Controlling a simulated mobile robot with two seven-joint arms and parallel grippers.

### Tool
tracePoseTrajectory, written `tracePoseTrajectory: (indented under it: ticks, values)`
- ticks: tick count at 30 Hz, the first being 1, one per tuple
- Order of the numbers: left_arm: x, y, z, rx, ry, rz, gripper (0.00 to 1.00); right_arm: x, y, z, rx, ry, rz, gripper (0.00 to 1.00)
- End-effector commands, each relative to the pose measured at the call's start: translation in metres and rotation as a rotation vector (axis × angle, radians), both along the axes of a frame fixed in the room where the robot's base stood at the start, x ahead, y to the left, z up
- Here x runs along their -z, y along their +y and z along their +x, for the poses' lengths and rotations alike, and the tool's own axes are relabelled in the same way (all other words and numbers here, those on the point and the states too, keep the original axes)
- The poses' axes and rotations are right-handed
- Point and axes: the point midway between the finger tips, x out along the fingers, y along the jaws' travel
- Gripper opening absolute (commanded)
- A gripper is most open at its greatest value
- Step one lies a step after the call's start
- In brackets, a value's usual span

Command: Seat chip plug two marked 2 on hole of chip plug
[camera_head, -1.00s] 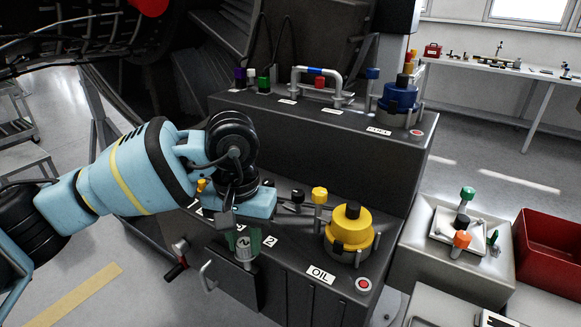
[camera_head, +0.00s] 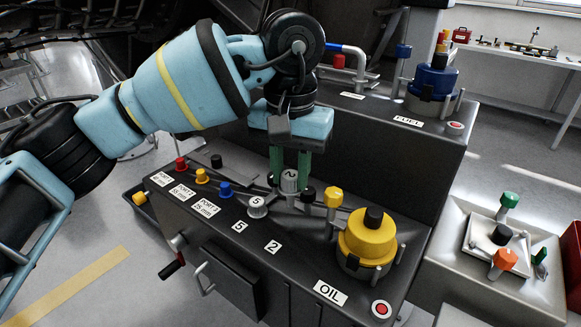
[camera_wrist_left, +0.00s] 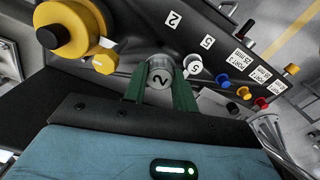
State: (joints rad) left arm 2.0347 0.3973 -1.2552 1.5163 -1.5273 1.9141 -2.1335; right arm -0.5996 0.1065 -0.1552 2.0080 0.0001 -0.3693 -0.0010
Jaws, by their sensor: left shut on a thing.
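Chip plug two, a grey cylinder (camera_head: 290,181) with a 2 on its top, is between the green fingers of my left gripper (camera_head: 290,172), over the rear of the lower console deck. The hole for the plug cannot be made out. Whether the plug touches the deck is unclear. My right gripper is not in view.
A grey plug marked 5 (camera_head: 258,207) stands left of the held plug. Red, yellow and blue port caps (camera_head: 225,190) line the left.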

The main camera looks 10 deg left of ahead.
Motion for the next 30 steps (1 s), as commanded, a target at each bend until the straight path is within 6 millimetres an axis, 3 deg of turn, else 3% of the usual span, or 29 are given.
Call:
tracePoseTrajectory:
  ticks: [19, 30]
  values:
    - [0.046, 0.000, 0.000, 0.000, 0.002, 0.000, 0.04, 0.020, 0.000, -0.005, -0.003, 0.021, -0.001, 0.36]
    - [0.051, 0.000, 0.000, 0.000, -0.002, 0.000, 0.04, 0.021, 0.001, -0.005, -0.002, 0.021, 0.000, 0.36]
